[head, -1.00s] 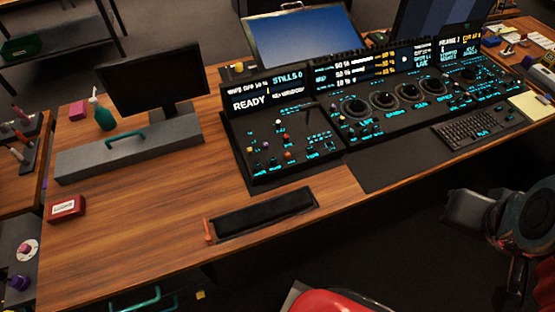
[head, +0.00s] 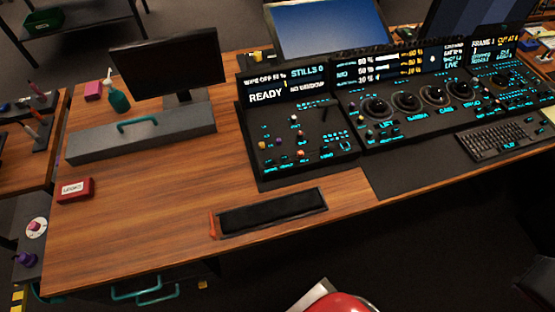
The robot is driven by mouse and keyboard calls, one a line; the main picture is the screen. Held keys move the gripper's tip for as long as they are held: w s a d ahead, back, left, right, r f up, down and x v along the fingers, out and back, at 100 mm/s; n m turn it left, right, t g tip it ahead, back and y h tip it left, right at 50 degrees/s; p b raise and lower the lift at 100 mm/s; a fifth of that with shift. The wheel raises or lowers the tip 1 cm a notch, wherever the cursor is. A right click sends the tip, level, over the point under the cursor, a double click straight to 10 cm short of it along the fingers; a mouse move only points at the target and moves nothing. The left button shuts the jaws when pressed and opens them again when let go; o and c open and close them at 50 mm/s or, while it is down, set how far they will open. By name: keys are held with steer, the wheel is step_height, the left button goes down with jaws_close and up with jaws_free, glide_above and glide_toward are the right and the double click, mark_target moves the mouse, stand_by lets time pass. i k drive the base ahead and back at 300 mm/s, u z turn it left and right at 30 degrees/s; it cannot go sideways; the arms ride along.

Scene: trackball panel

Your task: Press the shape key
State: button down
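The black control panel (head: 300,175) stands on the wooden desk at the centre and right. Its left section has a small joystick-like knob group, several coloured keys and rows of small cyan-lit labels. I cannot read which label marks the shape key. The left screen (head: 285,88) above this section reads READY and STILLS 0. The middle section holds several dark trackballs with lit rings, one of them the left trackball (head: 377,108). My gripper is not in view; only a dark shape, perhaps part of my arm, shows at the lower right edge.
A keyboard (head: 497,138) lies at the right. A black padded strip (head: 272,212) lies at the desk's front edge. A grey bar with a teal handle (head: 138,124), a dark monitor (head: 165,65), a green bottle (head: 118,98) and a red box (head: 76,190) are at the left.

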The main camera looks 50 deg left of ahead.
mark_target(268, 162)
steer(key=z, duration=0.05)
steer(key=k, duration=1.2)
steer(key=u, duration=2.2)
steer(key=i, duration=0.8)
